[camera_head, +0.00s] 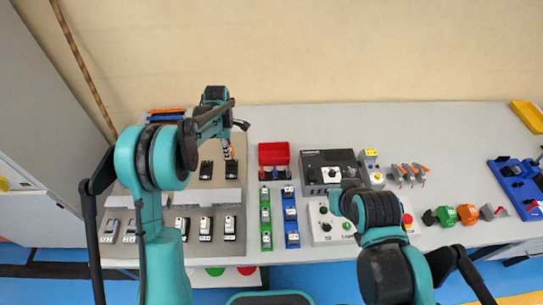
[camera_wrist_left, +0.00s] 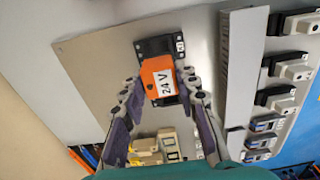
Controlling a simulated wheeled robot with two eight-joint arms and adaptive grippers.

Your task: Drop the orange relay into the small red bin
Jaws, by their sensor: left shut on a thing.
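The orange relay (camera_wrist_left: 161,78), with a white 24 V label, shows between the fingers of my left gripper (camera_wrist_left: 163,88) in the left wrist view. The fingers are shut on its sides. A black socket (camera_wrist_left: 155,46) lies directly behind the relay; I cannot tell whether the relay is seated in it or clear of it. In the head view my left gripper (camera_head: 229,146) points down over the grey panel, with a bit of the relay showing. The small red bin (camera_head: 274,153) stands on the table just right of that panel. My right gripper is not in view.
The grey panel (camera_head: 197,180) carries several black and white devices. Green and blue rails (camera_head: 290,216) stand in front of the red bin. A dark control box (camera_head: 331,169) is to its right. A yellow bin (camera_head: 527,116) is at the far right. The back of the table is mostly clear.

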